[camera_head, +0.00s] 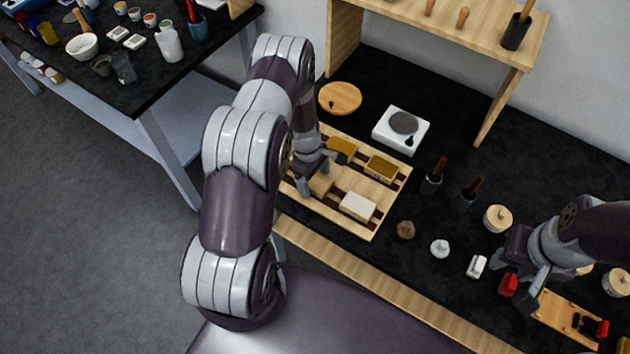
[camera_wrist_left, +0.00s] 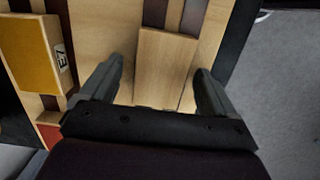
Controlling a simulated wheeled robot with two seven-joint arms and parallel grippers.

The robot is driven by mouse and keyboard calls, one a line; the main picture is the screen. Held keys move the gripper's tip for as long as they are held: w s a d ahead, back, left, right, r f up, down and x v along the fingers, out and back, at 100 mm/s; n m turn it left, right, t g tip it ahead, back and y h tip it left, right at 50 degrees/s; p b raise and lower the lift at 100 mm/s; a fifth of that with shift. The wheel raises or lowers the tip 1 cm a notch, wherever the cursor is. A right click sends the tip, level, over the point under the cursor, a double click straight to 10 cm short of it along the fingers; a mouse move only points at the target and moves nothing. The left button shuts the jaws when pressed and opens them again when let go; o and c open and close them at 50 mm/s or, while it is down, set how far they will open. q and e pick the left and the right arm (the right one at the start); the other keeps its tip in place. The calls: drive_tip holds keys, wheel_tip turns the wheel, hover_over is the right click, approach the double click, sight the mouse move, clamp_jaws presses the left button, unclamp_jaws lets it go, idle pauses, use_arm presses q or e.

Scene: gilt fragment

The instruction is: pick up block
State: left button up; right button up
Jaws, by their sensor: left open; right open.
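A plain wooden block (camera_wrist_left: 165,65) lies on the slatted wooden tray (camera_head: 371,226); in the left wrist view it sits between the spread fingers of my left gripper (camera_wrist_left: 158,88), with a gap on each side. In the head view this block (camera_head: 320,184) shows just beside my left gripper (camera_head: 318,172), partly covered by it. A yellow-topped block (camera_wrist_left: 25,55) is to the left in the wrist view. The tray also holds a gold-topped block (camera_head: 382,167), a yellow block (camera_head: 342,147) and a white-topped block (camera_head: 357,206). My right gripper (camera_head: 522,284) is open at the right.
A round wooden board (camera_head: 340,98) and a white scale (camera_head: 402,129) stand behind the tray. Dark-handled tools (camera_head: 434,175), small stamps and a red piece (camera_head: 508,284) lie to the right. A wooden shelf (camera_head: 450,30) rises at the back.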

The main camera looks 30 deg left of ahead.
use_arm(q)
drive_tip(key=shift+f, duration=0.2)
idle(0.4)
drive_tip(key=c, duration=1.2)
